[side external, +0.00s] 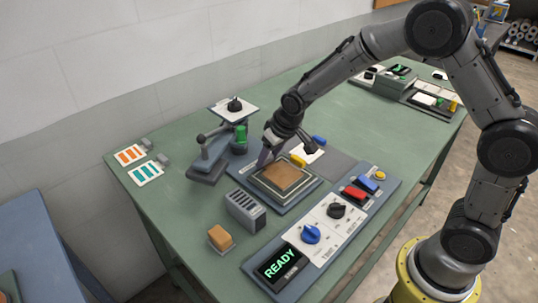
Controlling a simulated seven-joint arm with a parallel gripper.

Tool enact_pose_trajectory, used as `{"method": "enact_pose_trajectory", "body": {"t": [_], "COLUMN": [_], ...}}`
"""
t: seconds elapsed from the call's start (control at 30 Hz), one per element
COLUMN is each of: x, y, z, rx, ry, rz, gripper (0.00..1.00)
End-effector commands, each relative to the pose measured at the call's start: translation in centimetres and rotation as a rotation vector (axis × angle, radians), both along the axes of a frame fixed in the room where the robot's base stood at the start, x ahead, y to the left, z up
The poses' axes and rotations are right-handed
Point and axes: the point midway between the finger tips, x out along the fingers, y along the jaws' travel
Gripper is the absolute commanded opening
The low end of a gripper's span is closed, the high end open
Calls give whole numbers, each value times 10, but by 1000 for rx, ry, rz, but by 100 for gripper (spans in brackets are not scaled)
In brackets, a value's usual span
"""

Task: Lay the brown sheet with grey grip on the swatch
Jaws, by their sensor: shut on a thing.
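The brown sheet (282,175) lies over the middle of a dark square bed with pale nested outlines (284,206). My gripper (266,158) is at the sheet's far left edge, pointing down, shut on what looks like its grey grip. The grip is mostly hidden by the fingers and too small to make out. No swatch shows; whatever is under the sheet is hidden. I cannot tell whether the sheet rests flat or is held slightly above the bed.
A press-like lever stand (210,155) with a green cylinder (240,134) is left of my gripper. A grey slotted rack (245,211) and a tan block (220,237) stand in front. A control panel (322,229) reads READY. Striped cards (146,173) lie far left.

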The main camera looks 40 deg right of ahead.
Motion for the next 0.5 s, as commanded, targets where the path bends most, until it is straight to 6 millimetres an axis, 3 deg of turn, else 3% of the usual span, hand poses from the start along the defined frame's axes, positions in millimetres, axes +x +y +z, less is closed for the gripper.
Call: {"method": "enact_pose_trajectory", "body": {"t": [0.23,0.27,0.43,0.5], "x": [0,0,0,0], "y": [0,0,0,0], "z": [0,0,0,0], "rx": [0,0,0,0], "ry": [-1,-1,-1,-1], "rz": [0,0,0,0], "gripper": [3,61,91,91]}}
